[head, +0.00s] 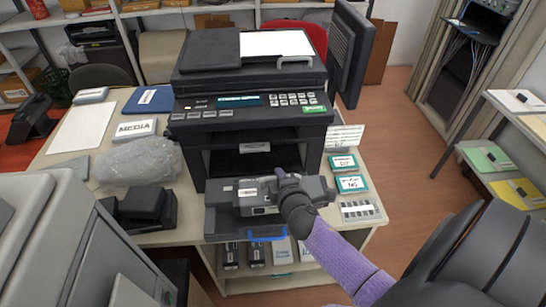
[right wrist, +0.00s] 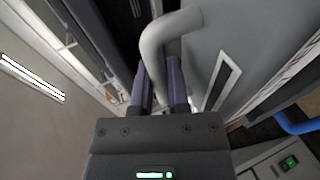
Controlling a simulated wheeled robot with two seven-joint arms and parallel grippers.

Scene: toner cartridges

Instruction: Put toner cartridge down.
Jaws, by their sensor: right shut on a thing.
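My right gripper (head: 283,183) is at the front of the black printer (head: 250,120). It is shut on the dark grey toner cartridge (head: 228,196), which lies lengthwise across the front of the printer, just outside its open bay. In the right wrist view, the two purple fingers (right wrist: 158,85) stand on either side of a grey curved handle (right wrist: 172,35). The cartridge is over the printer's lowered front flap (head: 225,232), which has a blue tab (head: 267,238). I cannot tell whether it touches the flap. My left gripper is not in view.
Teal-labelled boxes (head: 350,184) and a swatch card (head: 360,211) lie right of the printer. A crumpled plastic bag (head: 138,160) and a MEDIA box (head: 135,130) are to its left. More cartridges stand on the shelf (head: 307,266) below. A monitor (head: 348,50) is behind right.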

